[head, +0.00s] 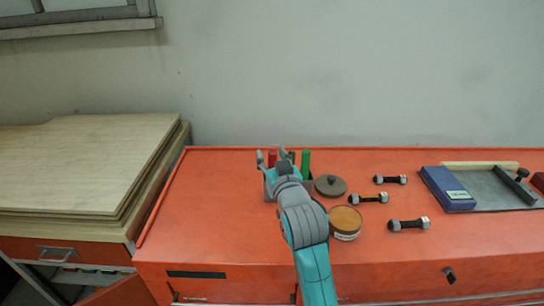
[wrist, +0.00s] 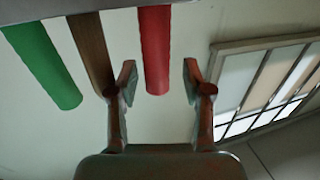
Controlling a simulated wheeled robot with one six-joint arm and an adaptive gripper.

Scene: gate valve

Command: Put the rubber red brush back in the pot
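The red brush handle (head: 272,157) stands upright near the back left of the orange bench. My gripper (head: 271,153) is around it, with one finger on each side. In the wrist view the red handle (wrist: 156,50) runs between the open fingers of my gripper (wrist: 160,78), with gaps on both sides, so it is not gripped. A grey rim (wrist: 230,12), apparently the pot's, crosses the top. A green handle (wrist: 42,65) and a brown handle (wrist: 90,50) are beside the red one. The grey pot (head: 309,184) is mostly hidden behind my arm; the brush's lower end is hidden.
A dark round lid (head: 330,185) and a round tin (head: 345,222) are right of my arm. Wooden boards (head: 80,160) are stacked at left. The bench's left part is clear.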

